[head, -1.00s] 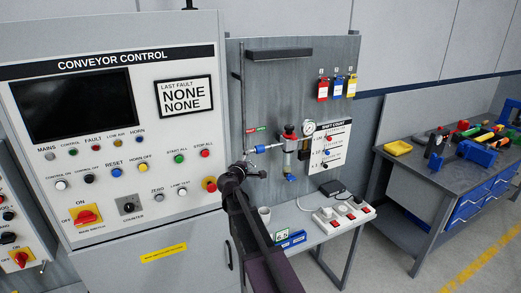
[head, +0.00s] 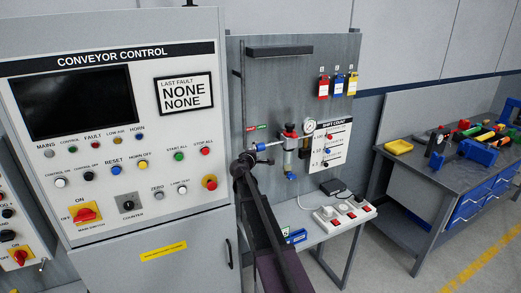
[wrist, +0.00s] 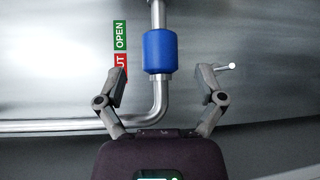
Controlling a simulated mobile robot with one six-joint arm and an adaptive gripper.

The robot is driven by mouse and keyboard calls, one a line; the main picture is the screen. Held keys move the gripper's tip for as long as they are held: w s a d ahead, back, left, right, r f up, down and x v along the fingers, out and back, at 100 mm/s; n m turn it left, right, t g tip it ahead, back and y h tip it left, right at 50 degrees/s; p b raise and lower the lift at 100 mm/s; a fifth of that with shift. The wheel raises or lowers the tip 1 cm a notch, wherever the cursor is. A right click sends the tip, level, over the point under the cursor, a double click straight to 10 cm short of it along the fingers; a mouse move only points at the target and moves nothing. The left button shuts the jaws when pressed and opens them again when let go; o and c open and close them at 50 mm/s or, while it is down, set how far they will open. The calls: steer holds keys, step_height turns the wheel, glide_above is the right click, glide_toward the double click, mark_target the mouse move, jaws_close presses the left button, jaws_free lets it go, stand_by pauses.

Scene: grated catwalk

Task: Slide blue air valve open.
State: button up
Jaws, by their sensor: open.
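The blue air valve is a blue sleeve (wrist: 159,51) around a metal pipe. In the wrist view it sits at upper middle, beside a label (wrist: 119,45) with green OPEN and a partly hidden red end reading "UT". In the head view the blue sleeve (head: 260,147) shows small on the grey panel, left of the red-topped air unit (head: 290,132). My gripper (wrist: 164,73) is open, with one finger on each side of the pipe and the fingertips around the lower end of the sleeve. No contact with the sleeve is visible. In the head view my gripper (head: 244,160) is just left of it.
The conveyor control cabinet (head: 150,235) stands close left of my arm. A small table (head: 310,230) with a power strip (head: 345,212) is below the panel. A bent pipe (wrist: 110,124) runs below the sleeve. A workbench (head: 440,175) stands at right.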

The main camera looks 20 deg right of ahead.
mark_target(259, 149)
steer(key=shift+x, duration=2.2)
